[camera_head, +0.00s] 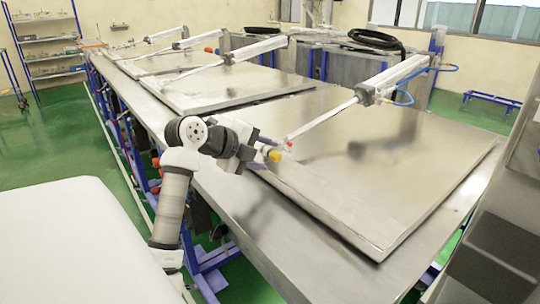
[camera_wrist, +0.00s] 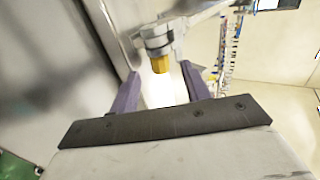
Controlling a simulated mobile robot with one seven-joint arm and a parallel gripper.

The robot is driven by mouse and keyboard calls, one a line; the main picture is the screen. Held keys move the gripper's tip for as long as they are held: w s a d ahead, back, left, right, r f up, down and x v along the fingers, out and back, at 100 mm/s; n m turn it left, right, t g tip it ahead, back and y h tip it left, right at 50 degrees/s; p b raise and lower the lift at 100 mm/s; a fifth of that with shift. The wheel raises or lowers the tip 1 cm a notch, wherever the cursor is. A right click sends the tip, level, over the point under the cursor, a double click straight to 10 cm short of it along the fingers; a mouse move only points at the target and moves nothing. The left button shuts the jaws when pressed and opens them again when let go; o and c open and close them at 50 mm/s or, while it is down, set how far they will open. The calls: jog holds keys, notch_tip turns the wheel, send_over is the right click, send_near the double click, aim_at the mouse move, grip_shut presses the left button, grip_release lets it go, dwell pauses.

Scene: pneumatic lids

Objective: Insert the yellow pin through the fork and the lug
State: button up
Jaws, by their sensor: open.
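The yellow pin (camera_head: 273,155) shows as a short yellow end at the fork (camera_head: 284,148), at the low end of the nearest cylinder's rod. In the wrist view the yellow pin (camera_wrist: 160,65) sticks out of a grey metal fitting (camera_wrist: 155,40), in line with it. My gripper (camera_head: 260,149) is open, beside the pin. In the wrist view the purple fingers of my gripper (camera_wrist: 159,72) stand on either side of the yellow end, with gaps on both sides. The lug and how deep the pin sits are not clear.
The nearest metal lid (camera_head: 390,160) lies shut-looking on the long steel bench (camera_head: 215,165). The pneumatic cylinder (camera_head: 392,82) slants up from the fork to the back. More lids and cylinders stand farther left. A white surface (camera_head: 75,245) is at front left.

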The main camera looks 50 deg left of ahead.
jog(key=b+v, duration=0.1)
jog(key=v, duration=1)
jog(key=shift+r+b, duration=0.3)
jog(key=shift+r, duration=0.05)
jog(key=shift+s, duration=0.25)
